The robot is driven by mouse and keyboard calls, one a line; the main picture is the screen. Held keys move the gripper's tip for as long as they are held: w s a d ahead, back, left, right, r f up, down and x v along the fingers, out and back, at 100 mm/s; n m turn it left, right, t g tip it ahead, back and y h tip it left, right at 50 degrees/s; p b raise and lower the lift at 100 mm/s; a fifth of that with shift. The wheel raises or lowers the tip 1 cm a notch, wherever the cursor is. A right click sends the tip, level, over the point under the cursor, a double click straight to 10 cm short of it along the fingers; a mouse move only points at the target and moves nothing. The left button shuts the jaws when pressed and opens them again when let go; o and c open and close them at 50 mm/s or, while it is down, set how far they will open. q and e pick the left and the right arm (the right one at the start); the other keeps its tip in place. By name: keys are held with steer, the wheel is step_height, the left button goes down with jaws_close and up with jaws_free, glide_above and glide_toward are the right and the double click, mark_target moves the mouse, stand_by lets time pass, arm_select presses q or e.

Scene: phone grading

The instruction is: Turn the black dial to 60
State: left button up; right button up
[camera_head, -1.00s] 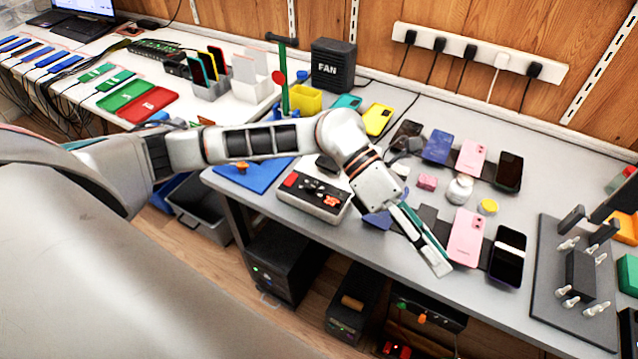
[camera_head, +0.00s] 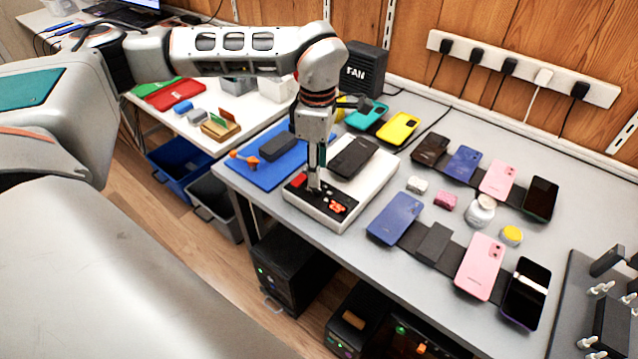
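A white control box (camera_head: 371,188) stands near the table's front edge. Its black front panel (camera_head: 340,193) carries a red button (camera_head: 299,180) at the left and orange-red parts (camera_head: 337,208) at the right. A dark phone (camera_head: 353,157) lies on its back part. My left gripper (camera_head: 314,188) points straight down over the panel, just right of the red button. Its fingertips are at or very near the panel; I cannot tell whether they touch it. The black dial is not distinct, and the fingers may hide it. The finger gap cannot be made out. My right gripper is not in view.
A blue mat (camera_head: 255,172) with a dark block (camera_head: 279,147) and an orange-knobbed item (camera_head: 244,160) lies left of the box. Several phones lie to the right, including a blue one (camera_head: 396,217). The black fan (camera_head: 364,70) stands behind.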

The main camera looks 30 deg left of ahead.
mark_target(318, 190)
arm_select(q)
step_height(318, 190, down, 5)
steer(key=shift+f+b, duration=0.2)
steer(key=shift+b, duration=0.15)
jaws_close()
